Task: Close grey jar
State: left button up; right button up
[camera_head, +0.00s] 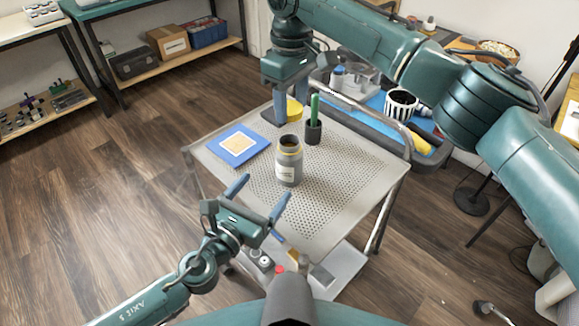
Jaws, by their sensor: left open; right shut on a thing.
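A grey jar (289,170) with a pale label and a yellow band near the top stands upright on the perforated metal cart (335,195). Its dark mouth is uncovered.
A blue square (239,145) with a cream centre lies left of the jar. A dark cup with a green marker (314,128) stands behind the jar to the right. The cart's right front surface is clear. A striped pot (400,104) stands on a blue surface beyond.

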aim_at(283, 165)
pick_arm(q)
jog(key=x, duration=1.2)
dwell(0.3)
jog(key=shift+f, duration=0.1)
jog(key=c, duration=1.5)
pick_arm(e)
jog(key=shift+f, duration=2.55)
jog(key=shift+f, duration=0.85)
jog(key=shift+f, duration=0.55)
